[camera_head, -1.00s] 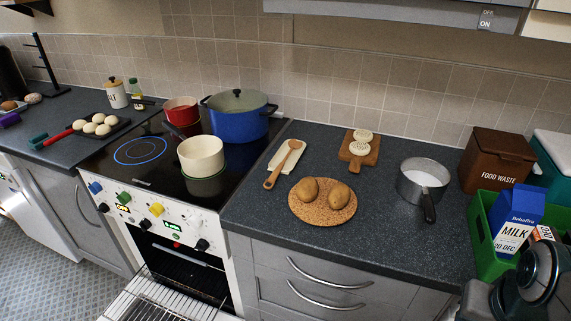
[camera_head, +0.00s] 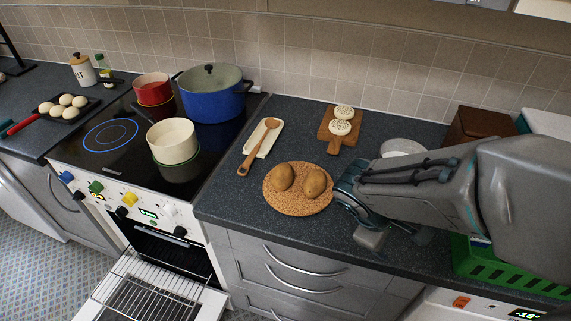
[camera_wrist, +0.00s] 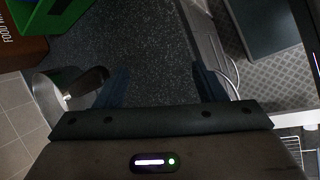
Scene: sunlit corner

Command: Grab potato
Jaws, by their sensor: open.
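Two brown potatoes, a left one (camera_head: 283,177) and a right one (camera_head: 314,183), lie side by side on a round cork mat (camera_head: 298,208) on the worktop. My arm reaches in from the right in the head view, with its end close to the mat's right side. My gripper (camera_wrist: 162,85) shows in the wrist view with its two dark fingers apart and nothing between them but dark worktop. Its fingertips are hard to make out in the head view. No potato shows in the wrist view.
A wooden spoon (camera_head: 259,146) and a board (camera_head: 337,146) with round pale pieces lie behind the mat. The saucepan (camera_wrist: 47,100) is partly hidden by my arm in the head view. A green crate (camera_head: 505,272) stands right. The oven door with its rack (camera_head: 150,290) is open.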

